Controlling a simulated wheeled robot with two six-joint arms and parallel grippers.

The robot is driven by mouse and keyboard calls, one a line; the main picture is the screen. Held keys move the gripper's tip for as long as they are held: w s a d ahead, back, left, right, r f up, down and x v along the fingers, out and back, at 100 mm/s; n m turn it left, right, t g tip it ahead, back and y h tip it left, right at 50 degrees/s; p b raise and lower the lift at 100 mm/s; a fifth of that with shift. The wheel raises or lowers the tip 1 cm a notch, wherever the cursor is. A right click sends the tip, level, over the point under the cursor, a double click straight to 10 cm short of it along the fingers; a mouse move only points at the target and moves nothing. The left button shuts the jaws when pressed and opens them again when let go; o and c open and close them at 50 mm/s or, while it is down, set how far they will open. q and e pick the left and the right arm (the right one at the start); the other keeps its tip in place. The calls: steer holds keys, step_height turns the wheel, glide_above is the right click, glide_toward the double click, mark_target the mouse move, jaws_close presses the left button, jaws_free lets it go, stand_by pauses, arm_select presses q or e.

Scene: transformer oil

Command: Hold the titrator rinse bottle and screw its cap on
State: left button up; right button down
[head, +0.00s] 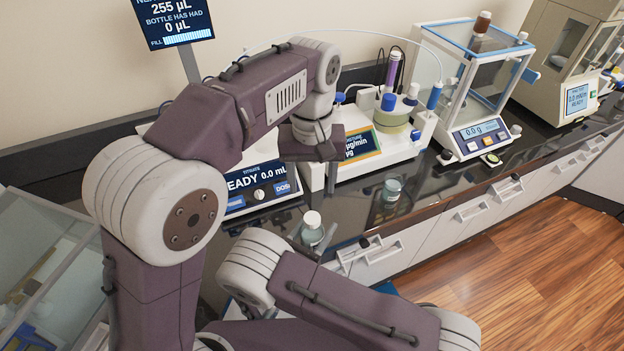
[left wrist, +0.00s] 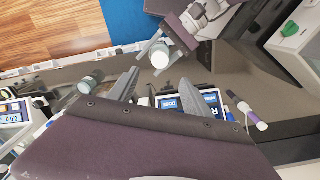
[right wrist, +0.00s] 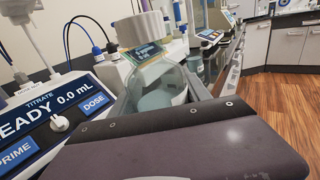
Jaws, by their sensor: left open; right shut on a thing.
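The rinse bottle (head: 312,236) is a small clear bottle with pale teal liquid, held upright by my right gripper (head: 311,243). Its white cap (head: 312,218) sits at the bottle's top; whether it is threaded cannot be told. In the right wrist view the bottle (right wrist: 158,88) and white cap (right wrist: 142,28) are large and close. The left wrist view shows the cap (left wrist: 160,58) from above, between the right gripper's fingers. My left gripper (left wrist: 172,82) is open and empty, pointing down above and beside the bottle. In the head view its fingers (head: 320,180) are partly hidden by the wrist.
Another teal jar (head: 391,188) stands on the dark counter (head: 430,185) to the right. Behind are the titrator with its READY display (head: 255,185), a white instrument with several bottles (head: 390,130) and a glass-walled balance (head: 478,135). Drawer handles (head: 370,245) line the counter front.

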arm_select(q)
steer(key=shift+r, duration=0.1)
stand_by(0.4)
steer(key=a+f, duration=1)
steer(key=a, duration=0.1)
steer(key=s+a+f+t, duration=0.1)
steer(key=s+a+f, duration=0.7)
steer(key=a, duration=0.1)
steer(key=shift+s+a+n, duration=0.2)
steer(key=shift+s+n, duration=0.1)
steer(key=shift+n, duration=0.1)
